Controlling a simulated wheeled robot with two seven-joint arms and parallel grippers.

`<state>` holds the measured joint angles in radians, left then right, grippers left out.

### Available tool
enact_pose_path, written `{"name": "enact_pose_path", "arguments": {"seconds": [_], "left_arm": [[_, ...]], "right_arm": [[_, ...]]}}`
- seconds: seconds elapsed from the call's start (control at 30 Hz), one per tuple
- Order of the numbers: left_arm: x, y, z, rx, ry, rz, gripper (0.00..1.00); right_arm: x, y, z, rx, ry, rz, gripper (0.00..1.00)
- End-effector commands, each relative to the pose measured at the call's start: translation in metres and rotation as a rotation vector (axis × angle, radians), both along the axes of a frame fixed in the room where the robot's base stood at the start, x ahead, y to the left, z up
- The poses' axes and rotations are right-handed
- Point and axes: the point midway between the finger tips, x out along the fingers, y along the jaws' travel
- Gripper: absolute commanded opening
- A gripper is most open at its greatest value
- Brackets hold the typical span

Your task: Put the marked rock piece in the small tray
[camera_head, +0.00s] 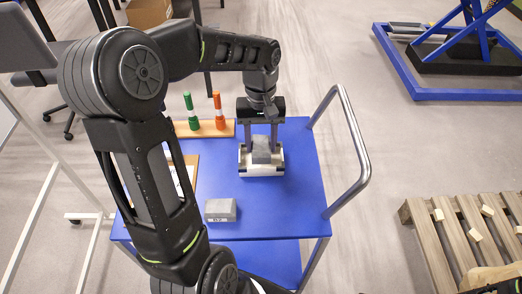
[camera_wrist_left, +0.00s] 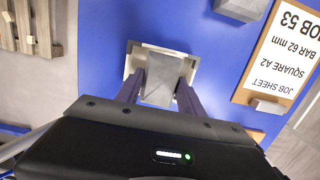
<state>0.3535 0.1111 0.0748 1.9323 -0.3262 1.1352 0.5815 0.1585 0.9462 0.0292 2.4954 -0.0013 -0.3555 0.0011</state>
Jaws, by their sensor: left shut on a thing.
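My left gripper (camera_head: 262,148) is shut on a grey rock piece (camera_head: 261,152), with one finger on each side. The wrist view shows the held piece (camera_wrist_left: 160,78) between the fingers. The small pale tray (camera_head: 264,172) is directly below and around it in both views; its rim (camera_wrist_left: 131,62) shows at the side. I cannot tell whether the piece touches the tray floor, and no mark is readable on it. A second grey block (camera_head: 221,211), with dark lettering on its front, lies nearer on the blue top. My right gripper is not in view.
The blue cart top (camera_head: 285,210) has free room at the right, beside a metal handle (camera_head: 358,145). Green (camera_head: 191,108) and orange (camera_head: 218,108) markers stand in a wooden holder behind. A job sheet board (camera_wrist_left: 281,55) lies left, partly behind my arm. A pallet (camera_head: 450,235) stands right.

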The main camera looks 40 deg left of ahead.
Motion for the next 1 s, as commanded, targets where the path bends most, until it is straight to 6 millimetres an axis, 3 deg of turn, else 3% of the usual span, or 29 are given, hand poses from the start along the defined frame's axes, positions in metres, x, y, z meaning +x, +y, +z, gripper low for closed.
{"name": "enact_pose_path", "arguments": {"seconds": [0.33,0.73,0.77,1.0], "left_arm": [[0.0,0.0,-0.035,-0.001,0.002,-0.001,0.0],[0.0,0.0,-0.041,0.0,0.0,-0.001,0.0],[0.0,0.0,-0.041,0.0,0.0,0.0,0.47],[0.0,0.0,-0.04,0.0,0.0,0.0,0.66]], "right_arm": [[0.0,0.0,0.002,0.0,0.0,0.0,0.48],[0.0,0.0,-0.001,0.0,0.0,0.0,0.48],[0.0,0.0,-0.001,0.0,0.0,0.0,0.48],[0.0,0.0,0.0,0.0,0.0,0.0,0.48]]}}
